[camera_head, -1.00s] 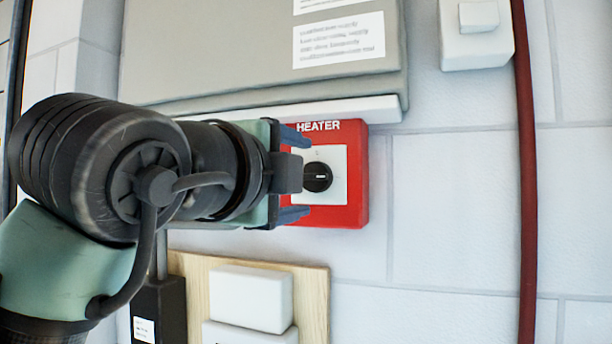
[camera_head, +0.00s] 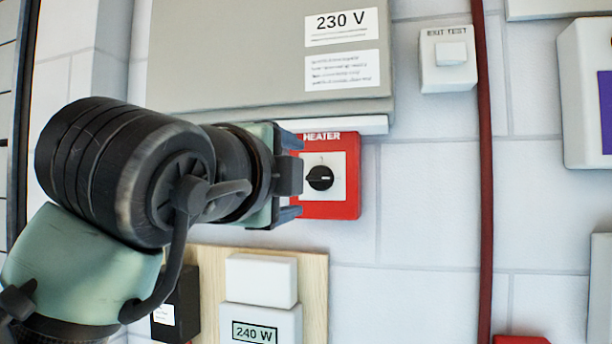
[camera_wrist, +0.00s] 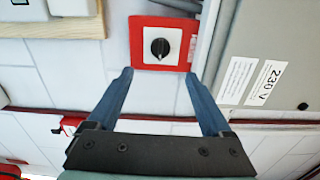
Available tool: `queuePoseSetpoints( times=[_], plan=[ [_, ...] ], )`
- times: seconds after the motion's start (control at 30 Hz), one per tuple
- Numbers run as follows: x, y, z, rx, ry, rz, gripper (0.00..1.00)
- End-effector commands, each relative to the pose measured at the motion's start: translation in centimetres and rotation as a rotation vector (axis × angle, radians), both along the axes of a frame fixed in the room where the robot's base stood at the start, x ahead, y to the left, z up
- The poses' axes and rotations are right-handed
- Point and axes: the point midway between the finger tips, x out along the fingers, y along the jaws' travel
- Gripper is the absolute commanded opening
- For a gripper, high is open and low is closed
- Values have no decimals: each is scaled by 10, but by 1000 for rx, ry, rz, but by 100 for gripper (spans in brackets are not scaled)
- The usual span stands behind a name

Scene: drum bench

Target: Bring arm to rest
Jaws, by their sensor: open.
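My gripper (camera_head: 292,178) is in the middle of the head view, left of the red HEATER switch box (camera_head: 352,205). The box has a white plate and a black round knob (camera_head: 320,178). In the wrist view my gripper (camera_wrist: 165,88) is open and empty, its two blue fingers apart. The red box (camera_wrist: 138,52) and its knob (camera_wrist: 160,47) lie beyond the fingertips, apart from them. In the head view my gripper hides a part of the box's left side.
A grey cabinet (camera_head: 220,60) marked 230 V hangs above. A dark red pipe (camera_head: 485,200) runs down the wall at right, near a white switch (camera_head: 448,75). A wooden board (camera_head: 315,300) with white boxes is below. Bare wall (camera_head: 425,200) lies between the red box and the pipe.

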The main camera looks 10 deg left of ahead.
Motion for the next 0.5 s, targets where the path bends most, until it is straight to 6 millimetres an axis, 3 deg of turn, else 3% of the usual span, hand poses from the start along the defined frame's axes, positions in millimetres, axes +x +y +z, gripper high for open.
queuePoseSetpoints(
  times=[0.27,0.37,0.5],
  plan=[
    [0,-2,-1,-7,-5,-4,84],
    [-1,-23,-7,-127,-70,-49,84],
    [-17,-67,-20,-461,-226,-165,84]
  ],
)
